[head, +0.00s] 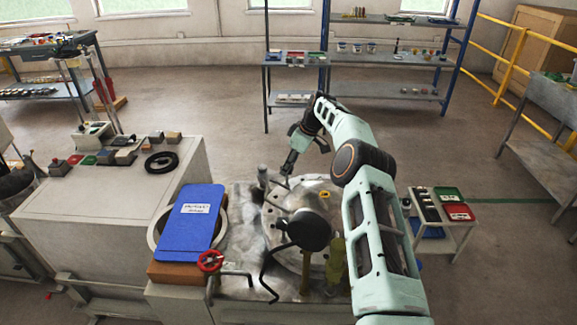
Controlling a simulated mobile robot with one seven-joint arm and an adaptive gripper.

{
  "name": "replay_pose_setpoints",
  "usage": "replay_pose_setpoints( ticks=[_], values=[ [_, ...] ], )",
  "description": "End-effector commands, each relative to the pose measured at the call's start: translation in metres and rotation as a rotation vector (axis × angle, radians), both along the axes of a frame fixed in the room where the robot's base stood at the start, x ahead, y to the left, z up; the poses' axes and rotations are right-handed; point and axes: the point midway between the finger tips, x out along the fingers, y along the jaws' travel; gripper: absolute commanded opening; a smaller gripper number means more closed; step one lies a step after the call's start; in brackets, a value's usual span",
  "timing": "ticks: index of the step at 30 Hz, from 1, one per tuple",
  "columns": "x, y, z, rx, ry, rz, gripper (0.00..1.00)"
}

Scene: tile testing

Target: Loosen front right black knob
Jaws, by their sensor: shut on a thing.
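The testing machine has a round metal plate (275,215) on its top. A large dark round disc (310,230) stands over the near part of the plate. My gripper (286,178) points down at the far side of the plate, right of a grey upright post (262,178). It is shut on a small part there, which the fingers mostly hide. I cannot tell whether that part is a black knob. No front right black knob can be made out clearly; my arm covers much of the machine's right side.
A blue clipboard (188,222) lies left of the plate. A red handwheel (210,261) and a bent black rod (268,262) are at the front. A side table with red and green trays (453,203) stands right of my arm. Open floor lies behind the machine.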

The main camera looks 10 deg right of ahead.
Motion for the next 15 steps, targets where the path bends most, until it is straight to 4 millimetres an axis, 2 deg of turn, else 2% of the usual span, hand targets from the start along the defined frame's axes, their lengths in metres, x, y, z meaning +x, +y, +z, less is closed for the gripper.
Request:
replay_pose_setpoints(
  ticks=[6, 7, 11, 15],
  values=[
    [-0.0003, -0.0001, -0.0003, -0.001, 0.001, 0.000, 0.06],
    [-0.0003, -0.0001, -0.0003, -0.001, 0.001, -0.001, 0.33],
    [-0.0002, -0.0001, -0.0003, -0.001, 0.001, -0.001, 0.47],
    [-0.0002, -0.0001, -0.0002, -0.001, 0.001, -0.001, 0.48]
  ],
)
